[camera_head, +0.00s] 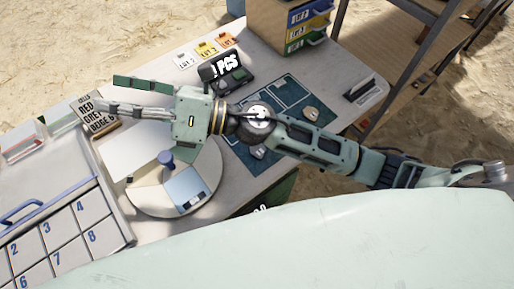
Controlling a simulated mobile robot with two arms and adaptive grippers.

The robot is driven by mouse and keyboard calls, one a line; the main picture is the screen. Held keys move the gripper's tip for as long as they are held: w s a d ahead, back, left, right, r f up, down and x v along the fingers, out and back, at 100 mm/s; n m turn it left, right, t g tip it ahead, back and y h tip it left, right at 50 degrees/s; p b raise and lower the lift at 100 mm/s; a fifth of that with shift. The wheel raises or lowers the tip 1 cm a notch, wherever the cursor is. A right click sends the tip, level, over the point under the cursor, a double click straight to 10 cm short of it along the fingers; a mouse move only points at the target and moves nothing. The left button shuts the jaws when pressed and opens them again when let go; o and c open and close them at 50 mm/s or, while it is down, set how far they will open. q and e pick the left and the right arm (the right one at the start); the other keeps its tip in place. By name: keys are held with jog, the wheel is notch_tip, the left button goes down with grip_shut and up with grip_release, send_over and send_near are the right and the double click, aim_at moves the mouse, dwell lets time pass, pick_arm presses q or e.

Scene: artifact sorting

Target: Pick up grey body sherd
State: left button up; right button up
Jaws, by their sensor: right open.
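My right arm reaches in from the right across the table. My right gripper (114,94) points left with its fingers spread apart, and I see nothing between them. It hangs over the back left part of the table, by a small lettered sign (97,110). On the dark teal mat (290,92) a small beige piece (310,113) lies right of my arm. I cannot tell whether either is the grey body sherd. My left gripper is not in view.
A round turntable (143,197) bears a blue panel and knob. A tray with numbered cells (62,238) fills the lower left. A black display (220,66), coloured lot cards (206,49) and a drawer box (275,22) stand at the back. A dark block (360,90) lies at right.

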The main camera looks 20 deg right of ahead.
jog(key=s+a+f+n+g+h, duration=0.1)
jog(key=s+a+f+n+g, duration=0.1)
jog(key=s+f+n+g, duration=0.35)
jog(key=n+g+h, duration=0.1)
jog(key=n+h, duration=1.4)
jog(key=h, duration=0.4)
send_near(259, 150)
jog(key=shift+w+d, duration=0.4)
jog(key=shift+w, duration=0.15)
jog(key=shift+d+f+n, duration=0.1)
jog(key=shift+f+n, duration=0.15)
jog(key=shift+f, duration=0.15)
jog(key=f+p, duration=0.1)
jog(key=f, duration=0.3)
jog(key=s+f+p, duration=0.1)
jog(key=f, duration=0.1)
jog(key=shift+a+f+p, duration=0.1)
jog(key=shift+a+p, duration=0.2)
jog(key=shift+a, duration=0.05)
jog(key=shift+f, duration=0.3)
